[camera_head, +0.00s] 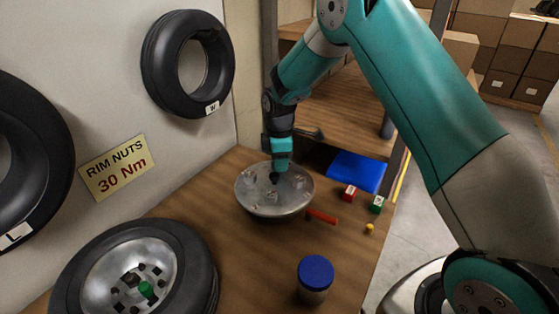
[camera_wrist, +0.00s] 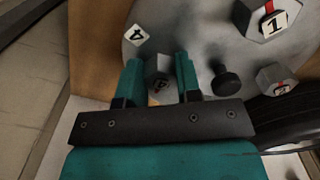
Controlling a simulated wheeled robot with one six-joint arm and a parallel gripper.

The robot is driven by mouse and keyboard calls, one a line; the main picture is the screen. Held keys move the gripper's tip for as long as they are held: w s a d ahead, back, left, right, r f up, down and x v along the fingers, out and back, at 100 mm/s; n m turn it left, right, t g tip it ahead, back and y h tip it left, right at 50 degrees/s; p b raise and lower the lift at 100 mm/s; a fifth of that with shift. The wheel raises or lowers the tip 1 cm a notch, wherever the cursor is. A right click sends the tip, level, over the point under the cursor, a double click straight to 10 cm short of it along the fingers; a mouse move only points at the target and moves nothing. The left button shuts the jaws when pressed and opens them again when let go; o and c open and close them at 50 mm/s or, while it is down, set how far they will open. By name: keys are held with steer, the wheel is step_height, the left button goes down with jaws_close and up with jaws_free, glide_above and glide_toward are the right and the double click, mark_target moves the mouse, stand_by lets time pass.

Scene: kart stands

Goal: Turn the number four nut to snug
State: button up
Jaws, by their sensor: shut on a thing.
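My gripper (camera_head: 277,177) reaches down to the round silver rim plate (camera_head: 246,197) on the wooden bench. In the wrist view my two teal fingers (camera_wrist: 160,80) are shut on a grey nut (camera_wrist: 158,66), one on each side. A dark mark on the nut is partly hidden and hard to read. A white tag with a 4 (camera_wrist: 138,35) lies on the plate just beside this nut. A nut tagged 1 with a red band (camera_wrist: 268,18) is at the upper right.
A tyred wheel (camera_head: 200,262) with a green piece lies at the lower left. A blue-lidded jar (camera_head: 315,275), red stick (camera_head: 321,215), red block (camera_head: 349,193), green block (camera_head: 377,204) and blue mat (camera_head: 357,170) are on the bench. A sign (camera_head: 113,168) reads "RIM NUTS 30 Nm".

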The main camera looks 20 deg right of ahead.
steer(key=shift+m, duration=0.4)
steer(key=m, duration=0.3)
steer(key=shift+s+b, duration=0.1)
steer(key=shift+b, duration=0.2)
steer(key=m, duration=0.3)
steer(key=shift+a+m, duration=0.15)
steer(key=shift+m, duration=0.15)
steer(key=m, duration=0.3)
steer(key=shift+m+b, duration=0.3)
steer(key=m, duration=0.3)
steer(key=shift+s+a+m, duration=0.1)
steer(key=shift+a+m, duration=0.05)
steer(key=shift+m, duration=0.15)
steer(key=m, duration=0.4)
steer(key=shift+a+m, duration=0.1)
steer(key=shift+m, duration=0.2)
steer(key=m, duration=0.4)
steer(key=shift+a+m+b, duration=0.1)
steer(key=shift+m+b, duration=0.2)
steer(key=o, duration=0.9)
